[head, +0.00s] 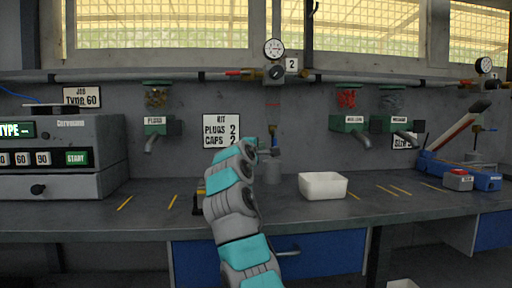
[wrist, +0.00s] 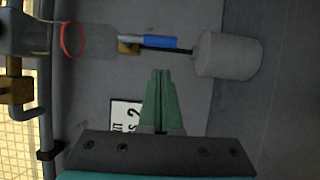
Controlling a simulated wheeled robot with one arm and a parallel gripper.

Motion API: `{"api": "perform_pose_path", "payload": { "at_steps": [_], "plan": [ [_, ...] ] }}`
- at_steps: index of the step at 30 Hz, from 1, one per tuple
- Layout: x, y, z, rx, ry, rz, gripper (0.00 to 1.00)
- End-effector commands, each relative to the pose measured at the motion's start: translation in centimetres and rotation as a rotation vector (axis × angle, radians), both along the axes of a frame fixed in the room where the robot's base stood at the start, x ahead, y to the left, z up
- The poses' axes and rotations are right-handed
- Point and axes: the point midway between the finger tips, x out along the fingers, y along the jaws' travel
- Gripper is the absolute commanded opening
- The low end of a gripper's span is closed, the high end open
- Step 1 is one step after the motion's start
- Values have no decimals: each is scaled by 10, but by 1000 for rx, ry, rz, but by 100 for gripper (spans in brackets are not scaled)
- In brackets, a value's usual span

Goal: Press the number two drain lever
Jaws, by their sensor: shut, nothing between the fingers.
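The number two unit has a pressure gauge (head: 274,48) on the wall pipe beside a "2" sign (head: 291,64). In the wrist view, its clear bowl with a red ring (wrist: 90,42) ends in a brass fitting (wrist: 128,47). Contact cannot be told in the head view, where my gripper (head: 270,151) is small.
A grey cup (wrist: 228,53) stands under the drain, also in the head view (head: 272,178). A white bin (head: 323,186) stands to its right on the bench. A kit sign (head: 221,130) hangs left. Dispensers (head: 350,124) line the wall. Another gauge unit (head: 484,65) is far right.

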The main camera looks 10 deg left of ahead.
Motion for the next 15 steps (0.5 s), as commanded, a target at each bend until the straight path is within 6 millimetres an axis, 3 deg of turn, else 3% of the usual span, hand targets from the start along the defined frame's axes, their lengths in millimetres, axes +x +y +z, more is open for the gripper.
{"api": "perform_pose_path", "payload": {
  "at_steps": [7,15],
  "plan": [
    [1,-15,1,1,-1,1,0],
    [1,-19,2,2,-1,1,0]
  ]
}}
